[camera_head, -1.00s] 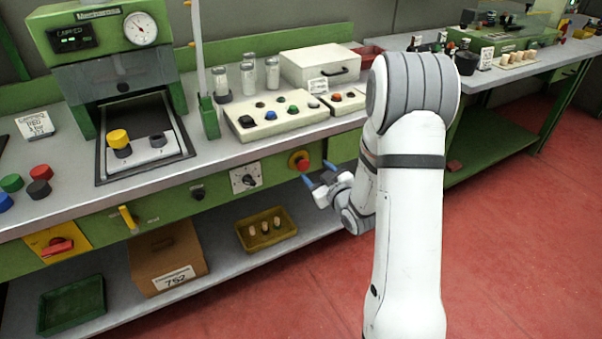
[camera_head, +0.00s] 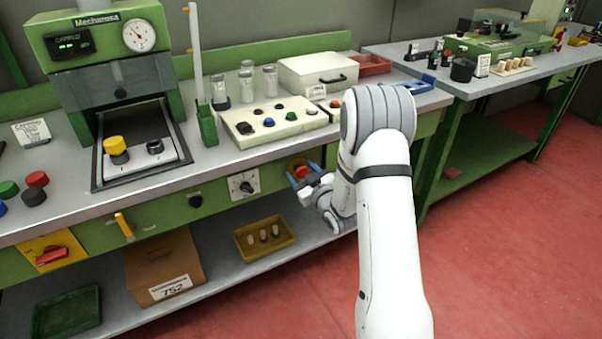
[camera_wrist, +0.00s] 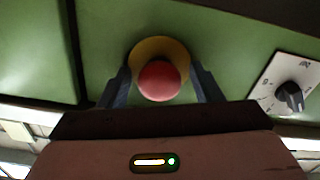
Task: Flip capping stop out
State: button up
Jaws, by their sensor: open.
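A red mushroom-shaped stop button (camera_head: 301,171) on a round yellow base is on the green front panel of the bench. In the wrist view the red button (camera_wrist: 159,82) is in the middle, with the yellow base (camera_wrist: 160,48) behind it. My gripper (camera_head: 303,175) is open in front of it. In the wrist view the fingers of my gripper (camera_wrist: 161,73) stand on either side of the button, with a visible gap on both sides. No label naming this button is readable. Whether the fingertips touch the panel cannot be told.
A dial on a white plate (camera_head: 243,186) is left of the button; it also shows in the wrist view (camera_wrist: 290,96). A button box (camera_head: 273,122) stands on the bench top above. A yellow tray (camera_head: 264,239) with stoppers sits on the lower shelf (camera_head: 222,262).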

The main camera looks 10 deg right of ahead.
grip_shut()
dwell(0.6)
